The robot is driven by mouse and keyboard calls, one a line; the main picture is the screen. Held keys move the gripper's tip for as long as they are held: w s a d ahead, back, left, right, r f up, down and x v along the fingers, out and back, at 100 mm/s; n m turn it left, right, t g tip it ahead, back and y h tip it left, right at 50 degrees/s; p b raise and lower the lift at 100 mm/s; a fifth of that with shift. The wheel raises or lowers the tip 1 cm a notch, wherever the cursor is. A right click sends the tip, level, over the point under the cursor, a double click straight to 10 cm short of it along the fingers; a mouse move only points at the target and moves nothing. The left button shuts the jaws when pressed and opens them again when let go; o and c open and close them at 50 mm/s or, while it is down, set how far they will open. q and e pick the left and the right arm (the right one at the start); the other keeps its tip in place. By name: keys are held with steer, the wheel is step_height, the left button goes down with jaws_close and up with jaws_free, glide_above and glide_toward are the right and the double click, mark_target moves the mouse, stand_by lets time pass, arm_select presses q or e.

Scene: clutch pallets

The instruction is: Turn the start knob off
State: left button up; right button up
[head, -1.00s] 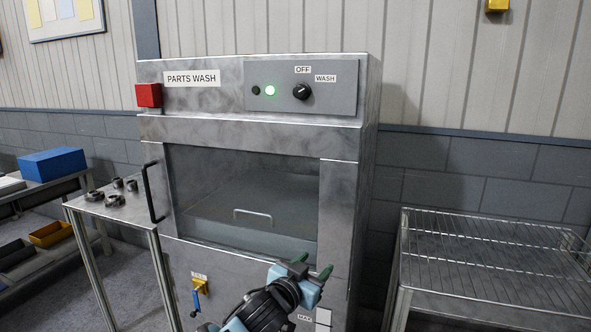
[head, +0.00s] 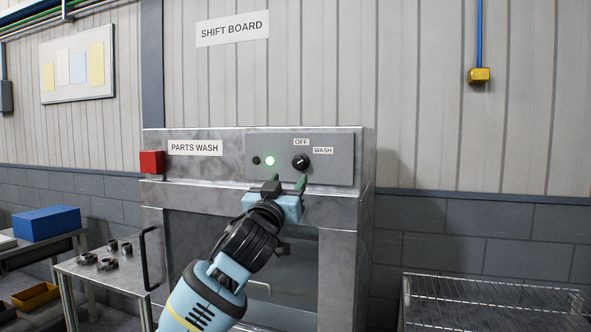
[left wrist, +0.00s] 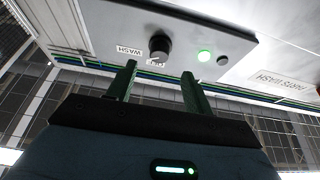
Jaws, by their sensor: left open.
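The black start knob (head: 301,162) sits on the grey control panel (head: 335,170) of the parts washer, below the OFF label (head: 301,142) and left of the WASH label (head: 323,151). Its light mark seems to point up and right, towards WASH. The green lamp (head: 270,160) left of it is lit. My left gripper (head: 288,181) is open and empty, just below the knob and apart from it. In the left wrist view the knob (left wrist: 160,46) shows beyond the gap between the two green fingers (left wrist: 159,82). My right gripper is out of view.
A red box (head: 152,162) sits at the washer's upper left. A side table (head: 95,277) with several metal rings stands left, and a wire rack (head: 490,300) stands right. A door handle (head: 148,258) sticks out at the washer's left.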

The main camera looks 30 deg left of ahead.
mark_target(298, 166)
arm_select(q)
steer(key=shift+x, duration=3.4)
steer(key=shift+c, duration=0.3)
steer(key=c, duration=0.9)
